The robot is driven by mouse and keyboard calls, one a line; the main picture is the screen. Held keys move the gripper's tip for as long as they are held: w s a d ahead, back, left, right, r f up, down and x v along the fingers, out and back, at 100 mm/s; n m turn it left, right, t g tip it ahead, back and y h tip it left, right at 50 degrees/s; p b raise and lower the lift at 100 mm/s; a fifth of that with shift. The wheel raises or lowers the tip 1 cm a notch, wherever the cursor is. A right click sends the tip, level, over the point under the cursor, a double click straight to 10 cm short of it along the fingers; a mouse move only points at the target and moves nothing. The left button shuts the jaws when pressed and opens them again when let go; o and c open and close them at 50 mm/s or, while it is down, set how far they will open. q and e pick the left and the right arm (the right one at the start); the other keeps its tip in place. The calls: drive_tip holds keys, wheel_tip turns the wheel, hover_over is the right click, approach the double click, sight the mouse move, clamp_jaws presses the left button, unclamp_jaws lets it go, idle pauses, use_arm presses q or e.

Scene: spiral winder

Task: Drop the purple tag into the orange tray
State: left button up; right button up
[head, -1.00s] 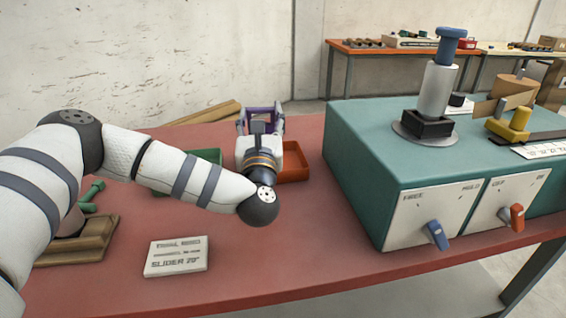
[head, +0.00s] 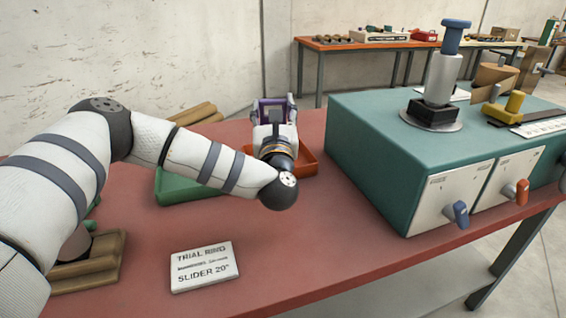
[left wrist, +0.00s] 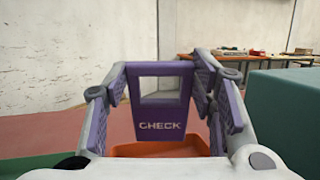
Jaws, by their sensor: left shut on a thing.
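The purple tag (left wrist: 160,112) has a square opening and the word CHECK on it. My left gripper (head: 272,108) is shut on it; in the left wrist view the tag stands upright between the fingers. The orange tray (head: 308,160) lies on the red table, partly hidden behind my left wrist. It also shows in the left wrist view (left wrist: 150,150), below and beyond the tag. The tag appears above the tray's area; the exact gap cannot be told. My right gripper is not in view.
A green tray (head: 185,188) lies left of the orange one. The teal machine (head: 375,160), with levers and a blue-topped post, fills the right side. A white sign (head: 204,266) lies at the front, and a wooden holder (head: 90,265) at the left.

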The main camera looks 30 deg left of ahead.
use_arm(q)
wheel_tip(320, 180, down, 4)
drive_tip(key=shift+b, duration=0.5)
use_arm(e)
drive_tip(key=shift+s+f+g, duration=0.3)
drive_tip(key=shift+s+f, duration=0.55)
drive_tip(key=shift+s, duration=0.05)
use_arm(q)
drive_tip(key=o, duration=1.2)
drive_tip(key=shift+s, duration=0.1)
drive_tip(key=shift+v, duration=5.95)
